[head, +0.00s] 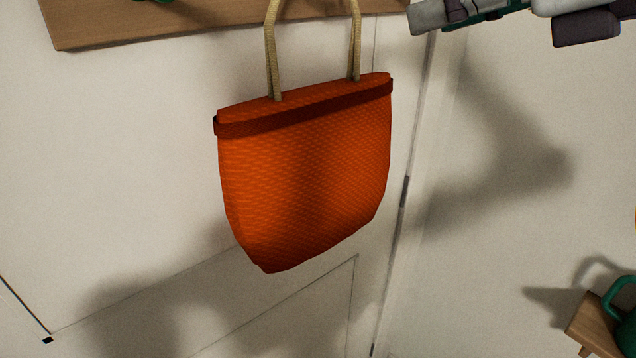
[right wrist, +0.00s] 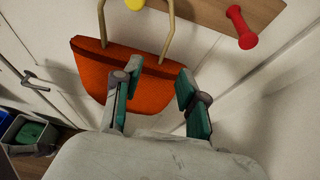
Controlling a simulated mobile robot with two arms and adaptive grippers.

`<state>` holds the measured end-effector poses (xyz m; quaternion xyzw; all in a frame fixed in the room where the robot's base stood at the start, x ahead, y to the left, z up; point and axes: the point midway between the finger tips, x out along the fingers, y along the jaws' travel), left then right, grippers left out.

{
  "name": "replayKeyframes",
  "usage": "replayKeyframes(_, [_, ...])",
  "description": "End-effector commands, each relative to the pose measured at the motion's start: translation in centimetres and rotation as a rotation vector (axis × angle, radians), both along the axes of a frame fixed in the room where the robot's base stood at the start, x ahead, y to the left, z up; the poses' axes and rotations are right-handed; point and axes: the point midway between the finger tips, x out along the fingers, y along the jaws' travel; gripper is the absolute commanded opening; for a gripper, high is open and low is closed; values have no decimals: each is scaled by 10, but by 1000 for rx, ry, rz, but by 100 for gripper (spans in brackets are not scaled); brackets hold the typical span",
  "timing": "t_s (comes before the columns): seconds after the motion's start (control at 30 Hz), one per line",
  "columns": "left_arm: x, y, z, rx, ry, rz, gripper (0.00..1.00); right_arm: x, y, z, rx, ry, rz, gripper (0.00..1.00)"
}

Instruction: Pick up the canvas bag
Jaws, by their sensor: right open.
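The canvas bag (head: 305,170) is orange with a dark red band near its top and two pale beige handles. In the head view it hangs in the middle, in front of a white door-like panel, with its handles running up past the top edge. It also shows in the right wrist view (right wrist: 153,101), hanging below a wooden board, partly hidden behind my fingers. My right gripper (head: 450,14) is at the top right of the head view, to the right of the bag's handles. In the right wrist view its fingers (right wrist: 158,78) are apart with nothing held. My left gripper is not seen.
The wooden board (head: 200,18) carries a yellow peg (right wrist: 135,4) and a red peg (right wrist: 240,26). A door handle (right wrist: 35,82) and a grey bin (right wrist: 45,141) are at the left of the wrist view. A wooden ledge (head: 592,325) is at lower right in the head view.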

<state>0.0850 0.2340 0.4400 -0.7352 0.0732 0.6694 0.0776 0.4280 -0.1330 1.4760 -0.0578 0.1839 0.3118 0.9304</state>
Motion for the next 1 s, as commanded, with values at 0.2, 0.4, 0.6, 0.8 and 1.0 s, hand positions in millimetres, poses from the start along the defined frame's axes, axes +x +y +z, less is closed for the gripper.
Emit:
replayKeyframes(0.2, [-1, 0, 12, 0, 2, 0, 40, 26, 15, -10, -10, 4, -19, 42])
replayKeyframes(0.4, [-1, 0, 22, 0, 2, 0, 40, 54, 34, -24, -9, 2, -18, 42])
replayKeyframes(0.6, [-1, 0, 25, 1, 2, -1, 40, 65, 42, -30, -8, 0, -18, 42])
replayKeyframes(0.8, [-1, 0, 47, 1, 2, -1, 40, 88, 53, -35, -7, 5, -17, 42])
replayKeyframes(1.0, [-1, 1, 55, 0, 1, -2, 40, 105, 65, -47, -8, 1, -17, 42])
